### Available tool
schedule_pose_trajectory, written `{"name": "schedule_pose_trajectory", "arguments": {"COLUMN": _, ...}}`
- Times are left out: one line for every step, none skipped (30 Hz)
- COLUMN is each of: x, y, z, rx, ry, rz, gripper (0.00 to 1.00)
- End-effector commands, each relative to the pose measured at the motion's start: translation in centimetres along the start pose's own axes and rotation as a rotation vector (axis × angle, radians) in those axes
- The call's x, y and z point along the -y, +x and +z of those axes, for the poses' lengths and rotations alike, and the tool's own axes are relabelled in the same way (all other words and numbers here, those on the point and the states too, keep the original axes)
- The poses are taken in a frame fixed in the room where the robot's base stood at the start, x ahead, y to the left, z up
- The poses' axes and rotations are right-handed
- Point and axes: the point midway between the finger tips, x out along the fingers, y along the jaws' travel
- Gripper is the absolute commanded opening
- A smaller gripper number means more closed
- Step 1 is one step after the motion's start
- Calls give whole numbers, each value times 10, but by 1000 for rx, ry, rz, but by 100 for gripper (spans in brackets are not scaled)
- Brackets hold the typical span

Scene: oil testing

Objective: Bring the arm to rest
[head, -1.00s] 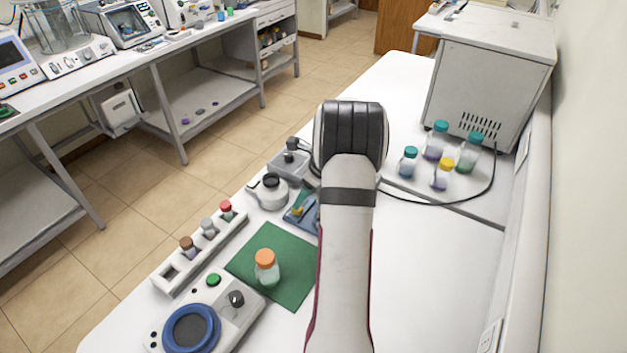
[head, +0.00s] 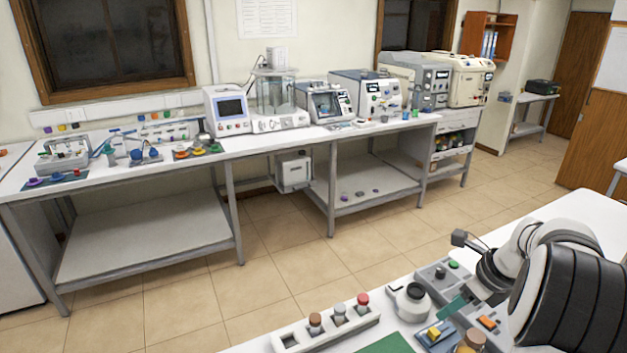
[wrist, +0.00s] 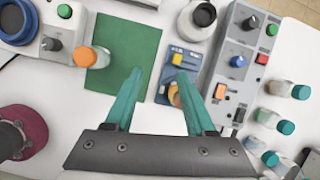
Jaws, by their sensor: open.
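My gripper (wrist: 160,82) is open in the wrist view, with two teal fingers spread and nothing between the tips. It hangs above the bench, over the strip between the green mat (wrist: 118,85) and the small blue holder (wrist: 181,58). The right finger partly hides a tan-orange cap. In the head view a teal finger of my gripper (head: 453,307) shows low at the right, above the blue holder (head: 433,338). The gripper is partly hidden there by my own arm, which fills the lower right corner.
Open floor separates the benches.

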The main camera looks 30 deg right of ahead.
Motion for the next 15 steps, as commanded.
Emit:
{"name": "schedule_pose_trajectory", "arguments": {"x": -32, "y": -5, "z": 25, "rx": -6, "ry": -149, "rz": 30, "gripper": 55}}
{"name": "schedule_pose_trajectory", "arguments": {"x": -58, "y": -8, "z": 40, "rx": -12, "ry": -270, "rz": 56, "gripper": 55}}
{"name": "schedule_pose_trajectory", "arguments": {"x": -99, "y": -14, "z": 57, "rx": -19, "ry": -452, "rz": 95, "gripper": 55}}
{"name": "schedule_pose_trajectory", "arguments": {"x": -130, "y": -18, "z": 66, "rx": -23, "ry": -595, "rz": 125, "gripper": 55}}
{"name": "schedule_pose_trajectory", "arguments": {"x": -162, "y": -23, "z": 72, "rx": -25, "ry": -740, "rz": 157, "gripper": 55}}
{"name": "schedule_pose_trajectory", "arguments": {"x": -204, "y": -30, "z": 74, "rx": -25, "ry": -941, "rz": 200, "gripper": 55}}
{"name": "schedule_pose_trajectory", "arguments": {"x": -236, "y": -35, "z": 72, "rx": -23, "ry": -1094, "rz": 232, "gripper": 55}}
{"name": "schedule_pose_trajectory", "arguments": {"x": -266, "y": -40, "z": 66, "rx": -20, "ry": -1248, "rz": 266, "gripper": 55}}
{"name": "schedule_pose_trajectory", "arguments": {"x": -302, "y": -47, "z": 54, "rx": -12, "ry": -1451, "rz": 310, "gripper": 55}}
{"name": "schedule_pose_trajectory", "arguments": {"x": -326, "y": -52, "z": 42, "rx": -4, "ry": -1597, "rz": 342, "gripper": 55}}
{"name": "schedule_pose_trajectory", "arguments": {"x": -347, "y": -55, "z": 29, "rx": 6, "ry": -1736, "rz": 373, "gripper": 55}}
{"name": "schedule_pose_trajectory", "arguments": {"x": -370, "y": -59, "z": 10, "rx": 19, "ry": -1907, "rz": 411, "gripper": 55}}
{"name": "schedule_pose_trajectory", "arguments": {"x": -383, "y": -62, "z": -3, "rx": 29, "ry": -2020, "rz": 437, "gripper": 55}}
{"name": "schedule_pose_trajectory", "arguments": {"x": -393, "y": -63, "z": -16, "rx": 39, "ry": -2119, "rz": 460, "gripper": 55}}
{"name": "schedule_pose_trajectory", "arguments": {"x": -402, "y": -65, "z": -30, "rx": 50, "ry": -2228, "rz": 486, "gripper": 55}}
